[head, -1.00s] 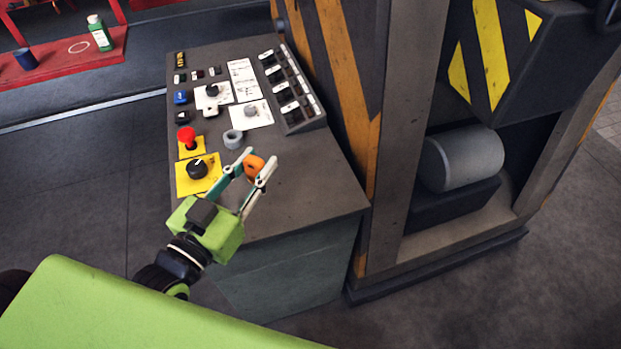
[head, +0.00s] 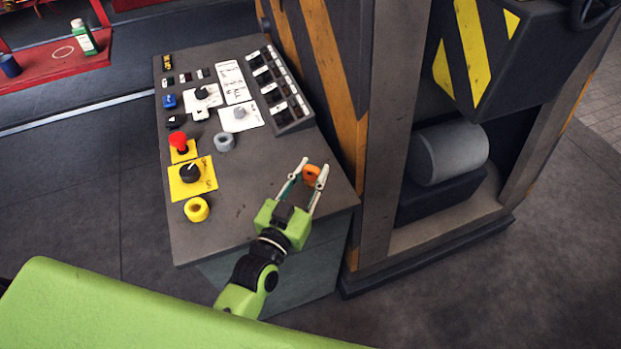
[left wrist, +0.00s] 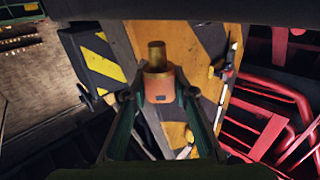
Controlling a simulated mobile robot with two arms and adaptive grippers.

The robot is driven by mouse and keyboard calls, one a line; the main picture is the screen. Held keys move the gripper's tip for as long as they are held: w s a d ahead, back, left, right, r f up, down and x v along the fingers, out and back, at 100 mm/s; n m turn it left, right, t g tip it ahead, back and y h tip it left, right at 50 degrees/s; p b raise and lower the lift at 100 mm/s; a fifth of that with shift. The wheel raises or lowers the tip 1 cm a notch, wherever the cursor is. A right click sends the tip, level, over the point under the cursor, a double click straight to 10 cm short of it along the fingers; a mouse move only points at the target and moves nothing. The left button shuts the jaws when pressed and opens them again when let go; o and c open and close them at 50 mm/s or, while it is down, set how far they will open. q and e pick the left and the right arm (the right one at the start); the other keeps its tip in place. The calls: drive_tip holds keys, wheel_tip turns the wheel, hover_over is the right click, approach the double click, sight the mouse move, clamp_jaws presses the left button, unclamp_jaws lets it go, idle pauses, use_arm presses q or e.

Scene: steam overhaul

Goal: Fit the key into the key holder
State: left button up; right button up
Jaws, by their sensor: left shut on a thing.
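My left gripper (head: 314,176) is shut on an orange key (head: 311,173), held above the right part of the console top. In the left wrist view the key (left wrist: 159,86) is an orange block with a brass cylinder pointing away from the gripper, between both fingers. A grey ring-shaped holder (head: 225,142) and a yellow ring-shaped holder (head: 197,209) stand on the console, both left of the gripper and apart from it. I cannot tell which is the key holder. My right gripper is not in view.
The console (head: 256,178) carries a red button (head: 179,142), a black knob on a yellow plate (head: 190,172) and a switch bank (head: 278,90). A striped machine frame (head: 330,75) rises close at the right. The console's front right is mostly bare.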

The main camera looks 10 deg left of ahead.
sight(309, 185)
use_arm(q)
drive_tip(key=shift+a+f, duration=0.1)
drive_tip(key=shift+f, duration=1.2)
drive_tip(key=shift+f, duration=0.15)
drive_tip(key=o, duration=1.1)
drive_tip(key=shift+o, duration=0.2)
